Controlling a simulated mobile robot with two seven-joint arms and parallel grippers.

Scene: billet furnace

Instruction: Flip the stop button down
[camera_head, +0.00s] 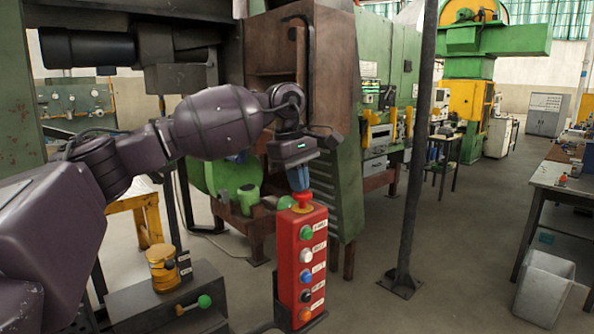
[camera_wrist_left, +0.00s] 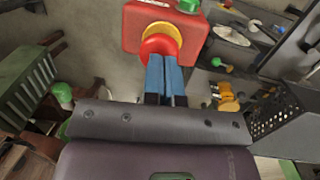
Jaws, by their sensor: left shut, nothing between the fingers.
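A red control box (camera_head: 303,262) stands upright in the middle of the head view, with a column of coloured buttons on its front. The red mushroom stop button (camera_head: 302,199) sits on its top. In the left wrist view the stop button (camera_wrist_left: 158,45) shows with its yellow collar (camera_wrist_left: 162,31) on the red box (camera_wrist_left: 188,48). My left gripper (camera_head: 299,187), with blue fingers, is shut and points down right above the stop button. In the left wrist view its fingertips (camera_wrist_left: 164,60) overlap the button's edge; I cannot tell whether they touch. My right gripper is out of both views.
A dark post (camera_head: 408,220) stands right of the box. A grey block with a green-knobbed lever (camera_head: 203,301) is at lower left. A brown and green furnace machine (camera_head: 335,110) stands behind. Open floor lies to the right, before a workbench (camera_head: 560,178) and a bin (camera_head: 543,290).

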